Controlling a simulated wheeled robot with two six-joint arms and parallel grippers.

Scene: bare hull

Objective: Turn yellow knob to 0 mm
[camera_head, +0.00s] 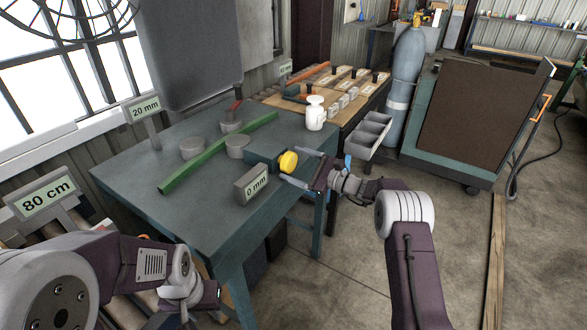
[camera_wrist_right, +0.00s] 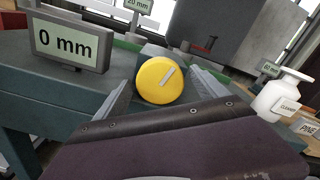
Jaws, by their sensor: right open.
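The yellow knob (camera_head: 288,161) is on the front of a dark teal block near the table's right edge. In the right wrist view the knob (camera_wrist_right: 159,80) is a round yellow face with a grey slanted mark on it. My right gripper (camera_head: 294,168) is open, its two fingers on either side of the knob; I cannot tell whether they touch it. A grey display (camera_head: 252,184) left of the knob reads 0 mm, and it also shows in the right wrist view (camera_wrist_right: 68,46). My left gripper (camera_head: 212,300) is low at the left, its fingers not clearly visible.
A green bar (camera_head: 220,152) lies across the teal table (camera_head: 140,165) among grey round blocks. A white cleaner bottle (camera_head: 315,115) stands behind the knob. A 20 mm sign (camera_head: 145,108) and an 80 cm sign (camera_head: 45,198) stand at the left. A grey bin (camera_head: 368,135) is further right.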

